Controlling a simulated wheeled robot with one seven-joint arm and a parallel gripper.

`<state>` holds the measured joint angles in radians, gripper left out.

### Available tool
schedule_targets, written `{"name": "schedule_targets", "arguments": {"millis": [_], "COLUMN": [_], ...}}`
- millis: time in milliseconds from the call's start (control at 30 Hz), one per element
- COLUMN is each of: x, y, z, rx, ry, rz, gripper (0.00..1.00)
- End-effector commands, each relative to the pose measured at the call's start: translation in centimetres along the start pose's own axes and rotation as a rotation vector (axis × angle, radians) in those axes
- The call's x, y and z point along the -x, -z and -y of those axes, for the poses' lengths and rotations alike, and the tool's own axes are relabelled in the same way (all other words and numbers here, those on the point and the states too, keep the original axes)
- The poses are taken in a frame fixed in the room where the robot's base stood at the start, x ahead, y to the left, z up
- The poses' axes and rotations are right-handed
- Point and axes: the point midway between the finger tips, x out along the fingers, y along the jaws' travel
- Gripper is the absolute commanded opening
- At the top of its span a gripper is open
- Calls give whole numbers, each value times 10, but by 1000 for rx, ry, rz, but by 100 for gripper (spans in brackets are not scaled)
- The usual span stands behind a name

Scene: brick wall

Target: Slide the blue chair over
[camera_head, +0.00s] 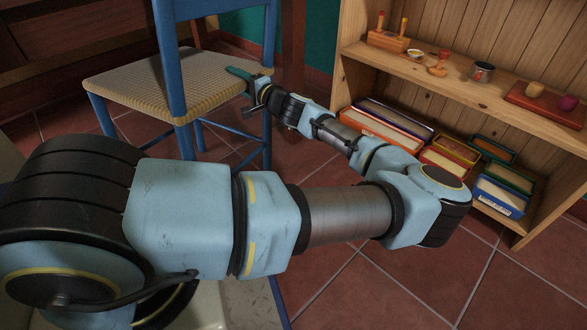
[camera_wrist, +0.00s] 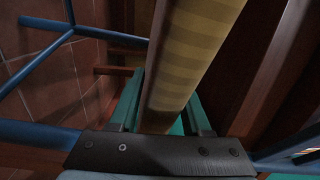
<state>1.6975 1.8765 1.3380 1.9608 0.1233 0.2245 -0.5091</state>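The blue chair (camera_head: 174,60) with a woven tan seat (camera_head: 150,88) stands upright on the tiled floor at the upper left of the head view. My gripper (camera_head: 243,82) is at the right edge of the seat, with my arm reaching across from the lower left. In the wrist view, the woven seat edge (camera_wrist: 190,60) runs between the two teal fingers of my gripper (camera_wrist: 162,112). The fingers lie close against both sides of it and look shut on it. Blue legs and rungs (camera_wrist: 42,60) show at the left. My arm hides part of the chair's lower legs.
A wooden shelf unit (camera_head: 345,60) stands to the right, with small items above and several coloured boxes (camera_head: 395,122) below. My forearm is close in front of it. Dark wooden furniture (camera_head: 85,30) is behind the chair. Red tiled floor (camera_head: 370,290) is clear at the lower right.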

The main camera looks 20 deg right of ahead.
Motion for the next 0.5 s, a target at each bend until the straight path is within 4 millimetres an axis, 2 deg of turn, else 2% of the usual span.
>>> {"name": "schedule_targets", "arguments": {"millis": [33,267,500], "x": [4,3,2], "y": [9,8,6], "z": [-19,-16,-13], "rx": [-9,-9,-8], "ry": [-27,-25,-22], "rz": [-27,-24,-19], "gripper": [50,75,75]}}
